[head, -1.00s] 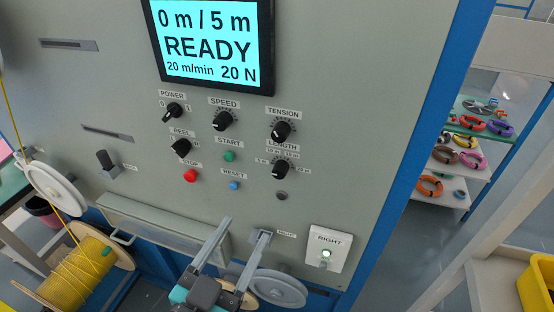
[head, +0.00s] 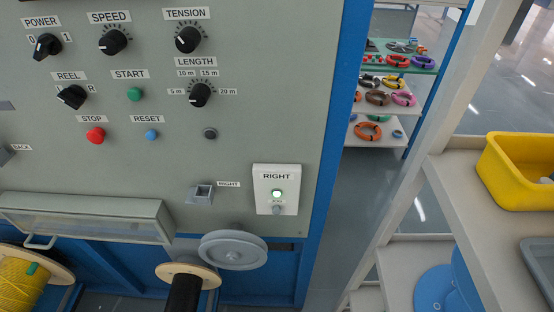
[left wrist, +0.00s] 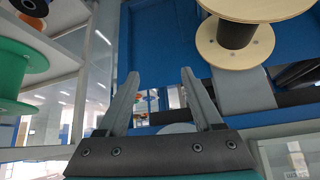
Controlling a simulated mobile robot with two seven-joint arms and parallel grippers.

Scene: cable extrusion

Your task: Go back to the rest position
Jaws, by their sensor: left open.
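My left gripper (left wrist: 155,105) shows in the left wrist view with its two grey fingers spread apart and nothing between them. It is not in the head view now. My right gripper is in neither view. The machine's control panel (head: 240,130) fills the left and middle of the head view, with knobs, a green START button (head: 135,94) and a red STOP button (head: 95,135). A white RIGHT box (head: 278,178) has a lit green light.
Below the panel are a grey pulley (head: 233,250), a spool with a black core (head: 186,290) and a yellow cable reel (head: 25,285). A shelf unit with coloured cable coils (head: 376,97) stands behind. A yellow bin (head: 515,180) sits on a rack at the right. Floor shows between panel and rack.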

